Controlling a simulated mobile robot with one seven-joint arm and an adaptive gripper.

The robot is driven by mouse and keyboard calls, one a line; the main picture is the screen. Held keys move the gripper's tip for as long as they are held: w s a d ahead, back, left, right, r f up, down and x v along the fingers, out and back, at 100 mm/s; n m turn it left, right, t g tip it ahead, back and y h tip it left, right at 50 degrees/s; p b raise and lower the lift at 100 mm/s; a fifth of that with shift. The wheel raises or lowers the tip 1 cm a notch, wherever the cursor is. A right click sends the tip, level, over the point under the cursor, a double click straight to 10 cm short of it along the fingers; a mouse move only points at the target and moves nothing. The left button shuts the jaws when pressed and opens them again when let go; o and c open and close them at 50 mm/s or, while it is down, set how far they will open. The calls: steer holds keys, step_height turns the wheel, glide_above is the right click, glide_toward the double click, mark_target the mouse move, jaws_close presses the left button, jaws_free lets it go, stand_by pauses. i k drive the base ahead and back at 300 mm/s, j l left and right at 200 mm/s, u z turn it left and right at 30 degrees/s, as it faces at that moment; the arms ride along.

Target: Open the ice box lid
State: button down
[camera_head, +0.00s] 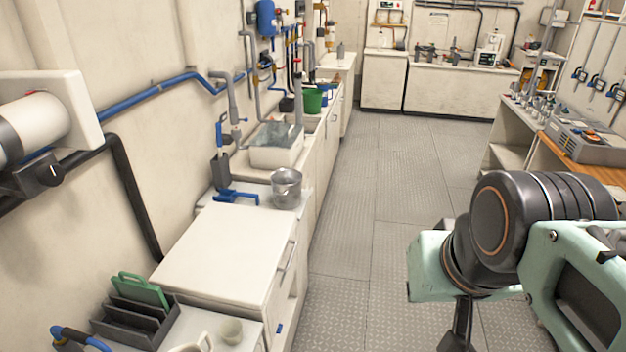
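A white chest-like unit (222,248) with a flat, closed top stands along the left wall; it looks like the ice box. Its top lies level, and a thin bar handle (287,254) shows on its right side, facing the aisle. My arm reaches in from the lower right, over the floor and well to the right of the chest. Part of my gripper (459,328) shows as a dark piece at the bottom edge. Its fingertips are cut off or hidden, so its opening and any contents cannot be seen. It is apart from the chest.
A metal bucket (287,188) and blue tools (236,196) stand just beyond the chest's far edge. The grey floor aisle (345,235) is clear. A workbench (578,158) stands right.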

mark_target(231, 253)
steer(key=i+u, duration=0.15)
steer(key=i, duration=0.3)
steer(key=i+l+u, duration=0.2)
steer(key=i, duration=0.25)
